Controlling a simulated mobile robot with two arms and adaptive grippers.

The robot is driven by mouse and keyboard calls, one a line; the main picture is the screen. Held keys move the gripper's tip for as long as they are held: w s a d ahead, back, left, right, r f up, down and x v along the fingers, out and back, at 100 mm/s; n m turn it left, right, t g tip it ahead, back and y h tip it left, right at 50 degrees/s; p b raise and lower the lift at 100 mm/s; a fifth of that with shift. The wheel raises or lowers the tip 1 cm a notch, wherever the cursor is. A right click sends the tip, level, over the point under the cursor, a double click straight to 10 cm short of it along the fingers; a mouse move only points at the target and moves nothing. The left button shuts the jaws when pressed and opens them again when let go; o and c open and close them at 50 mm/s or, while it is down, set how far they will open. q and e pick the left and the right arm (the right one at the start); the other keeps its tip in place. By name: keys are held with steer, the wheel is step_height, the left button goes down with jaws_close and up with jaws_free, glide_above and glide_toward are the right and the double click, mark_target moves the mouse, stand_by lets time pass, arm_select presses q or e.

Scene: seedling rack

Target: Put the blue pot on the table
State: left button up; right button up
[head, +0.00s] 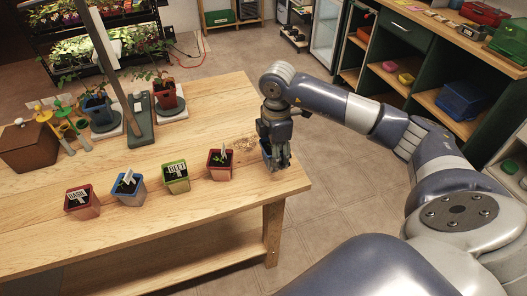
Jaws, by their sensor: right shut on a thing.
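My right gripper (277,158) points down at the right end of the wooden table (215,120). It is shut on the blue pot (266,151), of which only a small blue patch shows at the left of the fingers. The fingers hide the rest, and I cannot tell if its base touches the table top. Another blue pot (128,191) with a white label stands in the front row on the table. My left gripper is not in view.
A red pot (82,204), a green pot (176,180) and another red pot (220,171) stand in that row. Potted plants on stands, a post (138,118) and a brown box (28,148) are at the left. The table middle is clear.

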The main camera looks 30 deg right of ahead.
mark_target(264, 147)
steer(key=w, duration=0.4)
steer(key=shift+w+a+f, duration=0.15)
steer(key=shift+a+f, duration=0.05)
step_height(264, 147, down, 3)
steer(key=shift+r+p, duration=0.2)
steer(key=shift+p, duration=0.45)
steer(key=shift+f, duration=0.5)
steer(key=shift+f, duration=0.15)
steer(key=o, duration=1.2)
steer(key=shift+c, duration=0.2)
